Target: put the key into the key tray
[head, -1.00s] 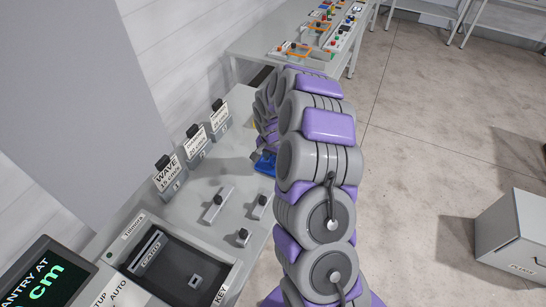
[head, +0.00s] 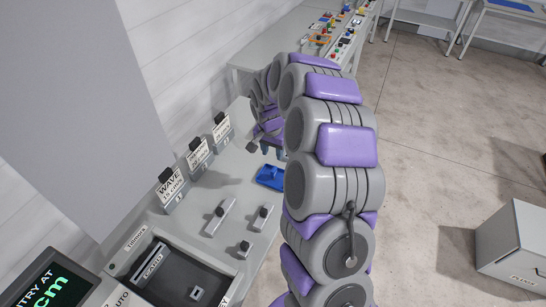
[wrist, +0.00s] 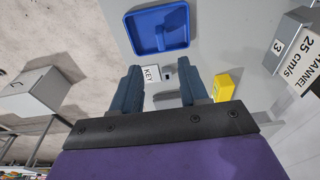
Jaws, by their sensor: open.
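A shallow blue tray (head: 270,177) lies on the grey console top beside my arm. It also shows at the top of the wrist view (wrist: 143,44), with a raised blue piece inside. My gripper (wrist: 160,84) is open, its two blue-grey fingers apart. In the head view my gripper (head: 272,149) hangs above the console, just beyond the tray, partly hidden by my arm. A white KEY label (wrist: 151,74) with a small dark piece beside it shows between the fingertips. A dark grey part (wrist: 168,98) shows between the fingers; I cannot tell whether it is the key.
A yellow block (wrist: 222,87) stands right of the fingers in the wrist view. Labelled card stands (head: 172,188) line the console's wall side. Small levers (head: 221,217) stand nearer, beside a recessed console bay (head: 180,275). A grey box (head: 512,240) is on the floor at right.

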